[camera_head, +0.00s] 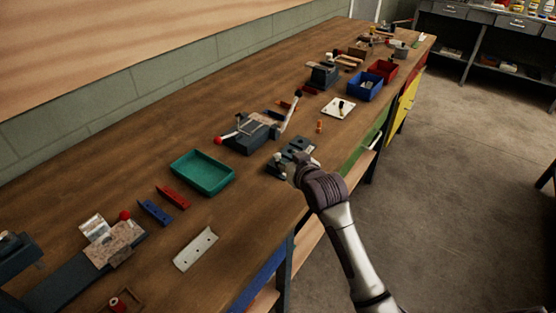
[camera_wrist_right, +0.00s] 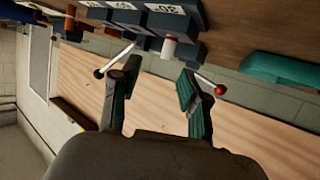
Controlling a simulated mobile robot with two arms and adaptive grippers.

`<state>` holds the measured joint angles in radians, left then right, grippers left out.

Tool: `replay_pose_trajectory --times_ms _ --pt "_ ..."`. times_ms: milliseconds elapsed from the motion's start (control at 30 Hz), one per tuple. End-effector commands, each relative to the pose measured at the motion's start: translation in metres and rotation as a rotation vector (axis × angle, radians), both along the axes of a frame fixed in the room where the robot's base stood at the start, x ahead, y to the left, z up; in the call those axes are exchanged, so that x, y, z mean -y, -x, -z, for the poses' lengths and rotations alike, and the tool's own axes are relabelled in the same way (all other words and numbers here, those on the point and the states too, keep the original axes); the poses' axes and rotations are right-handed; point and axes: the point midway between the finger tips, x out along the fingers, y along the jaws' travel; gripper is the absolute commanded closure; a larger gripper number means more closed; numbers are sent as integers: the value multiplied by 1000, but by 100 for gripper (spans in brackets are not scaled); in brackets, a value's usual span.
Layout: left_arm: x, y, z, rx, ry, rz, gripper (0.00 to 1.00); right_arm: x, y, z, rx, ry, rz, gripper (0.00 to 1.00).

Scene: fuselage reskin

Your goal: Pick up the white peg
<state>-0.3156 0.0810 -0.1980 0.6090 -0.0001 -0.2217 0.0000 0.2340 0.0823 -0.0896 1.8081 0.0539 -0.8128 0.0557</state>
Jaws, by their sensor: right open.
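The white peg (camera_wrist_right: 169,48) is a short pale cylinder in the right wrist view, in front of dark blue-grey blocks (camera_wrist_right: 165,20) with white number labels. It lies beyond my right fingertips and roughly between them in the picture, apart from both. My right gripper (camera_wrist_right: 158,88) is open and empty, its two dark fingers spread. In the head view my right gripper (camera_head: 284,165) is at the blocks (camera_head: 300,146) near the bench's front edge. I cannot clearly make out the peg there. My left gripper is not in view.
A wooden bench (camera_head: 120,180) runs along the wall. A green tray (camera_head: 202,174) and a clamp device with a red knob (camera_head: 218,141) are left of the blocks. A white plate (camera_head: 338,108) and blue bin (camera_head: 365,87) are farther along.

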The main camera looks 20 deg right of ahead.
Motion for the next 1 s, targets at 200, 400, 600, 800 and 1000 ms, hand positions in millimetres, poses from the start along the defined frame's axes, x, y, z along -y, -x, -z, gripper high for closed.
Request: replay_pose_trajectory --times_ms 200,400,600,800,1000 --pt "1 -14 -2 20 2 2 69 -4 -14 8 -1 -1 -1 55" --pt "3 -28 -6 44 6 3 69 -10 -39 24 -1 0 1 55" --pt "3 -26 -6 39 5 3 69 -11 -51 29 0 0 0 55" --pt "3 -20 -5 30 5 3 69 -11 -50 29 0 0 0 58" --pt "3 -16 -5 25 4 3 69 -11 -50 29 0 0 0 91"
